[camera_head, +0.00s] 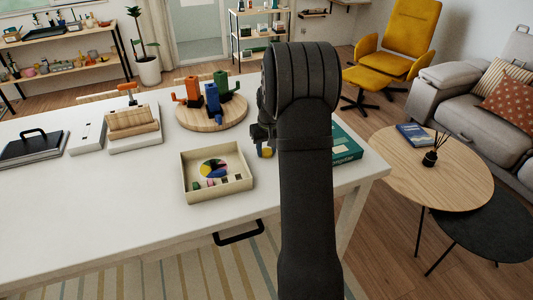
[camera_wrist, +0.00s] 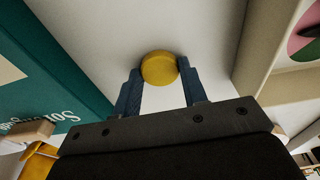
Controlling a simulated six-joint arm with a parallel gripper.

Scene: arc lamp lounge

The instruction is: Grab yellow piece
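The yellow piece (camera_wrist: 159,67) is a round disc on the white table. In the wrist view it shows at the tips of my gripper (camera_wrist: 159,72), between its two blue fingers. The fingers are spread apart, one on each side of the disc, with little room to spare; I cannot tell if either touches it. In the head view a bit of the yellow piece (camera_head: 266,153) shows beside my gripper, and my dark arm hides most of the area.
A shallow beige box (camera_head: 186,188) with a coloured wheel stands to the left. A teal book (camera_head: 346,146) lies to the right, behind my arm. A round wooden board (camera_head: 211,121) with orange, blue and green pieces is farther back. The table's front left is clear.

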